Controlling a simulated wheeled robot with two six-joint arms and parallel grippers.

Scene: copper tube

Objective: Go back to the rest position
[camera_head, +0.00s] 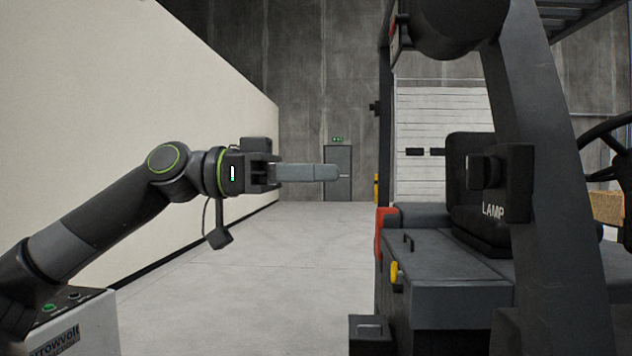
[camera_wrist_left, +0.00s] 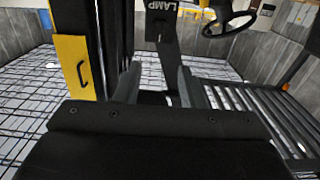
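My left arm comes in from the left in the head view and is stretched out level. Its gripper (camera_head: 330,172) points right, towards the forklift (camera_head: 455,275), with clear air between them. In the left wrist view the two grey fingers of the gripper (camera_wrist_left: 158,72) stand apart with nothing held between them. A black box marked LAMP (camera_head: 502,182) is on the forklift's dark pillar; it also shows beyond the fingers in the left wrist view (camera_wrist_left: 162,18). My right gripper is in neither view. No copper tube is visible.
A long pale wall (camera_head: 130,90) runs along the left behind my arm. The forklift, with its seat and steering wheel (camera_head: 607,135), fills the right side. Grey floor (camera_head: 290,240) lies open between them, back to a door (camera_head: 338,172).

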